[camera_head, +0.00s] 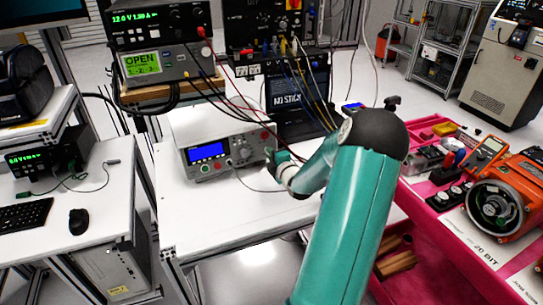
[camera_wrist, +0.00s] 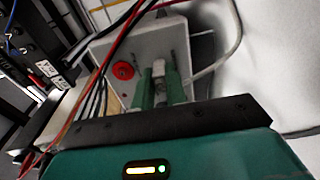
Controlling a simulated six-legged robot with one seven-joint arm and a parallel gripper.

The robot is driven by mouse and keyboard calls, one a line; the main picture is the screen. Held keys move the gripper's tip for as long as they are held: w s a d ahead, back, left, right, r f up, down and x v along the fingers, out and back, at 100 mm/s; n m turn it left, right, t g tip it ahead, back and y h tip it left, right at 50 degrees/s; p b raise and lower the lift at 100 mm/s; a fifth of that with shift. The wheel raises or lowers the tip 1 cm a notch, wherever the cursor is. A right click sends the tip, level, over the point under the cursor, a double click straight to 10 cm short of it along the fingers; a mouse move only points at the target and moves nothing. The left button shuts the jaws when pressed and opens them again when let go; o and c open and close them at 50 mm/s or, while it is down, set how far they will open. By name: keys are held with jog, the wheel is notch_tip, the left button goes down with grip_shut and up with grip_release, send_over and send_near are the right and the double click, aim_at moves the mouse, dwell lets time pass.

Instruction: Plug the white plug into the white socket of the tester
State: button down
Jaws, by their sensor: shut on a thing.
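The tester (camera_head: 222,143) is a pale grey box with a blue screen and a knob, on the white table in the head view. My gripper (camera_head: 274,156) is at the right end of its front panel. In the wrist view, its two green fingers (camera_wrist: 160,84) are shut on the white plug (camera_wrist: 158,70), close in front of the tester's pale panel (camera_wrist: 108,55). A red round part (camera_wrist: 123,70) is on that panel, left of the fingers. The white socket cannot be made out; the plug and fingers cover that area. I cannot tell whether the plug touches the socket.
Red, black and yellow leads hang from the power supplies (camera_head: 160,65) behind the tester, and some cross the wrist view at left. A white cable (camera_wrist: 212,66) curves right of the fingers. A pink bench (camera_head: 425,205) with tools and an orange motor (camera_head: 503,205) stands right.

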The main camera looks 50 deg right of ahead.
dwell(0.3)
jog(key=c, duration=1.3)
grip_release()
jog(key=shift+c, duration=0.2)
jog(key=v, duration=0.6)
jog(key=shift+s+a, duration=0.2)
jog(key=shift+s, duration=0.2)
